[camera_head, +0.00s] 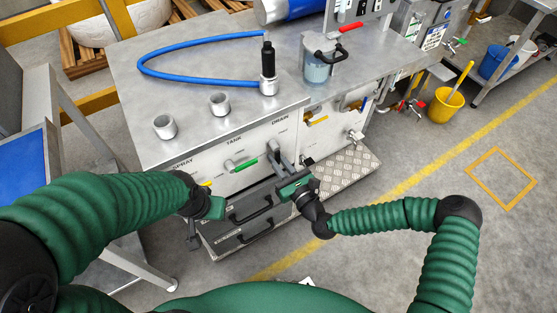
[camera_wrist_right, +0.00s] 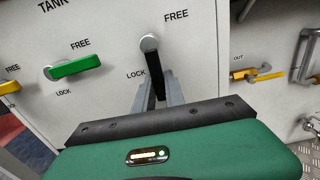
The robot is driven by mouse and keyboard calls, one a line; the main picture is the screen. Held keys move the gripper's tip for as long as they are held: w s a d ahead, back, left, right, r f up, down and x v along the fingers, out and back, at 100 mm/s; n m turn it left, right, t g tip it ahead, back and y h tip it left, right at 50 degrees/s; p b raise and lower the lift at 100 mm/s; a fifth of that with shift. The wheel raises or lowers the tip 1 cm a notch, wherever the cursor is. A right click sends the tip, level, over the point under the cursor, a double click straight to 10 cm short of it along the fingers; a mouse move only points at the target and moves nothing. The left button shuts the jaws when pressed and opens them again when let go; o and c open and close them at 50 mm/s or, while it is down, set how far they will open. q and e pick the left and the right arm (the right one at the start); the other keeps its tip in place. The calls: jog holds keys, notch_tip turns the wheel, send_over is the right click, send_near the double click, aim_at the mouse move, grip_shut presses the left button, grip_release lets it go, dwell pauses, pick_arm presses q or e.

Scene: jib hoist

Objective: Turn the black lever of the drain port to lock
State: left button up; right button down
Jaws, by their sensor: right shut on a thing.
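The black lever (camera_wrist_right: 154,68) of the drain port hangs from a round metal pivot (camera_wrist_right: 149,42) on the white panel. It points roughly down, with FREE printed to its upper right and LOCK to its lower left. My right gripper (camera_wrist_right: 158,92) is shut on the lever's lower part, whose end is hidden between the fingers. In the head view my right gripper (camera_head: 278,158) reaches the panel below the DRAIN label and covers most of the lever. My left gripper (camera_head: 193,238) hangs in front of the cabinet, away from the lever; its finger opening is unclear.
A green lever (camera_wrist_right: 75,68) under TANK sits left of the drain lever, lying nearly level. A yellow lever (camera_wrist_right: 250,74) and metal pipework are to the right. Black-handled drawers (camera_head: 250,215) lie below. The steel worktop (camera_head: 200,80) holds a blue hose and metal fittings.

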jog(key=shift+w+r, duration=0.1)
jog(key=shift+r, duration=0.1)
jog(key=c, duration=1.7)
grip_release()
jog(key=o, duration=0.3)
jog(key=shift+f, duration=0.1)
jog(key=p+v, duration=0.1)
jog(key=v, duration=1.6)
jog(key=shift+w+f, duration=0.1)
